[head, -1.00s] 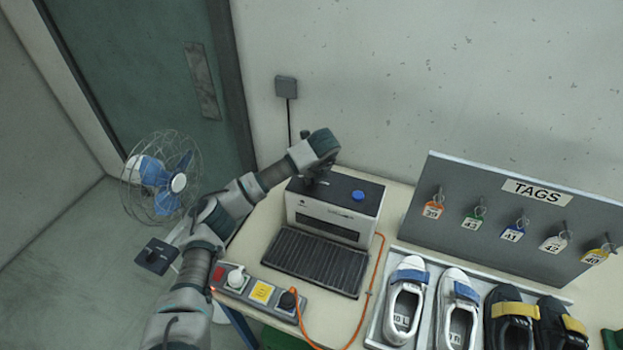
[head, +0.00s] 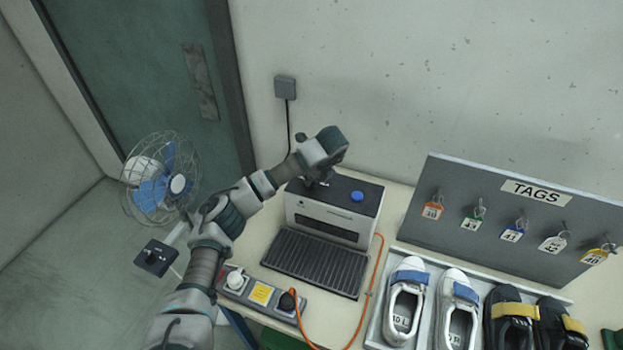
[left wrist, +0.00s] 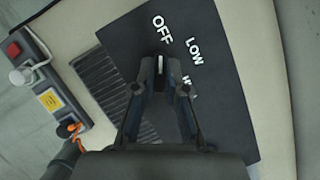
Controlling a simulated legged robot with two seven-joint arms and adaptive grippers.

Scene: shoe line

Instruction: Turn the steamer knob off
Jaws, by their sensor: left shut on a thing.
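The steamer (head: 330,218) is a box with a black top, a pale front and a dark ribbed plate before it. A blue button (head: 357,196) sits on its top. My left gripper (head: 316,184) points down at the left part of the top. In the left wrist view, my left gripper (left wrist: 161,72) is shut on the steamer knob (left wrist: 160,65), mostly hidden between the fingers. The knob's white mark shows between the fingertips, pointing toward the word OFF. LOW and a partly covered third label lie to the right. My right gripper is not in view.
A power strip (head: 262,294) with a white plug, a yellow label and an orange cord lies at the table's front left. A tray (head: 375,325) of shoes and a TAGS board (head: 440,200) stand to the right. A caged fan (head: 160,180) stands left of the table.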

